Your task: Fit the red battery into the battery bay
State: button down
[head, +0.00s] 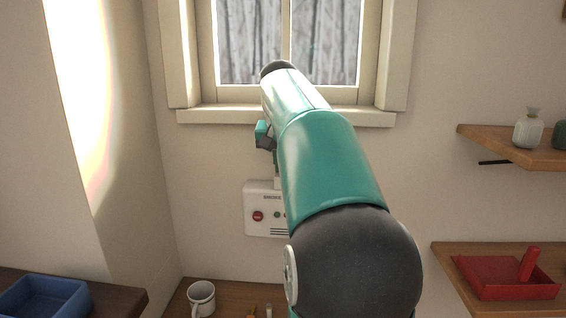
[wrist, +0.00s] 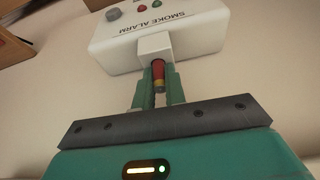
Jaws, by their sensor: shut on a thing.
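The red battery (wrist: 158,71), with a yellowish band near its lower end, is upright between the two teal fingers of my gripper (wrist: 157,80), which is shut on it. The white smoke alarm (wrist: 110,45) on the wall carries a protruding white battery bay (wrist: 155,46). The battery's upper end is at the bay's lower mouth; I cannot tell how far it reaches inside. In the head view the smoke alarm (head: 256,228) hangs below the window, and my arm hides the battery and my fingertips.
A window sill (head: 215,116) juts out above the alarm. A mug (head: 201,298) stands on the wooden surface below. A blue bin (head: 45,297) is at lower left. At right, a shelf (head: 480,134) bears a vase, and a lower one bears a red tray (head: 500,291).

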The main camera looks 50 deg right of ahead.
jog(key=shift+a+f+y, duration=0.1)
jog(key=shift+f+y, duration=0.2)
jog(key=shift+f, duration=1.2)
jog(key=shift+r, duration=0.1)
jog(key=shift+w+r+g, duration=0.15)
jog(key=shift+r+g, duration=0.25)
jog(key=shift+r, duration=0.8)
jog(key=shift+r, duration=0.15)
jog(key=shift+r, duration=0.8)
